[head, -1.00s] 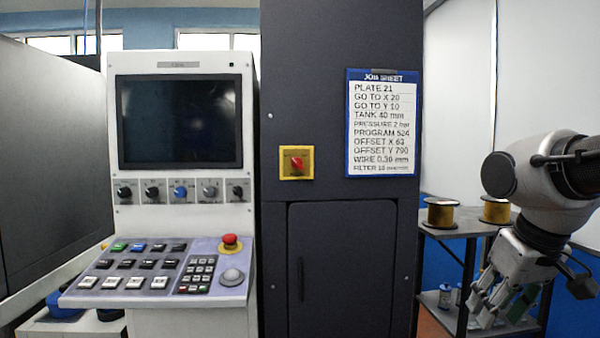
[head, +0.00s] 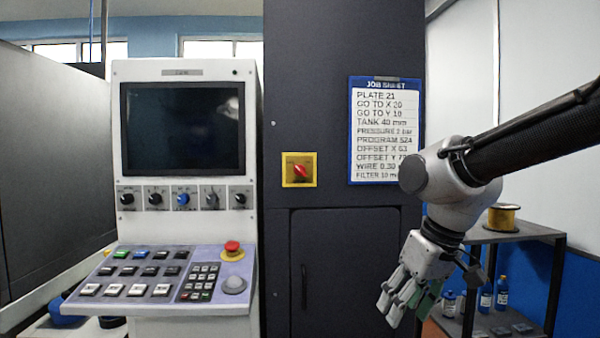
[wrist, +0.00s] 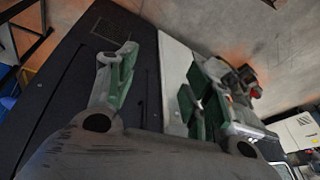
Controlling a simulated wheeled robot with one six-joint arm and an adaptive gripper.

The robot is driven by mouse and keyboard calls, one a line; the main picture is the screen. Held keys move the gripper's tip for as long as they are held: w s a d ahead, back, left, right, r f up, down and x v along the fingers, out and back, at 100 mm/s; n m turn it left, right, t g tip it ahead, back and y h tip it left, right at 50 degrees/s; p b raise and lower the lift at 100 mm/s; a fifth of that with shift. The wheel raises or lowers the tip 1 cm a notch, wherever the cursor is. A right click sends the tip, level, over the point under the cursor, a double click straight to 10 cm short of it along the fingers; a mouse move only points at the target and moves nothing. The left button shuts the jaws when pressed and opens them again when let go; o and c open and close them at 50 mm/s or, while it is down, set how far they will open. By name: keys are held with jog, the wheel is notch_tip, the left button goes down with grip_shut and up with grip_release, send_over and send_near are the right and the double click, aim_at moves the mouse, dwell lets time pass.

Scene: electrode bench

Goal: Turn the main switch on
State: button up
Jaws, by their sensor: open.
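The main switch (head: 300,170) is a red rotary knob on a yellow square plate, on the front of the dark cabinet, left of the job sheet. Its knob looks tilted, and its labels are too small to read. My gripper (head: 398,300) hangs to the right of the switch and below it, fingers pointing down, clear of the switch. In the wrist view my gripper (wrist: 155,85) has its two fingers spread apart with nothing between them. The switch cannot be made out in the wrist view.
The dark cabinet (head: 345,225) has a handled door below the switch. A job sheet (head: 375,125) is partly covered by my arm. The control console (head: 185,225) stands left, with a red emergency button (head: 232,247). A shelf (head: 525,235) with a spool (head: 503,217) and bottles stands right.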

jog(key=w+a+r+t+y, duration=0.25)
jog(key=w+a, duration=0.35)
jog(key=a, duration=0.3)
jog(key=w+a+r+t+y, duration=0.15)
jog(key=w+a+r, duration=0.25)
jog(key=w+a, duration=0.4)
jog(key=w+a+r+t+y, duration=0.25)
jog(key=w+a, duration=0.25)
jog(key=a, duration=0.4)
jog(key=m+t+h, duration=0.6)
jog(key=t+h, duration=0.3)
jog(key=h, duration=0.1)
send_near(300, 171)
jog(key=w, duration=0.3)
jog(key=shift+g, duration=0.25)
jog(key=w, duration=0.7)
jog(key=shift+d+r, duration=0.2)
jog(key=shift+r, duration=0.1)
jog(key=shift+c, duration=0.2)
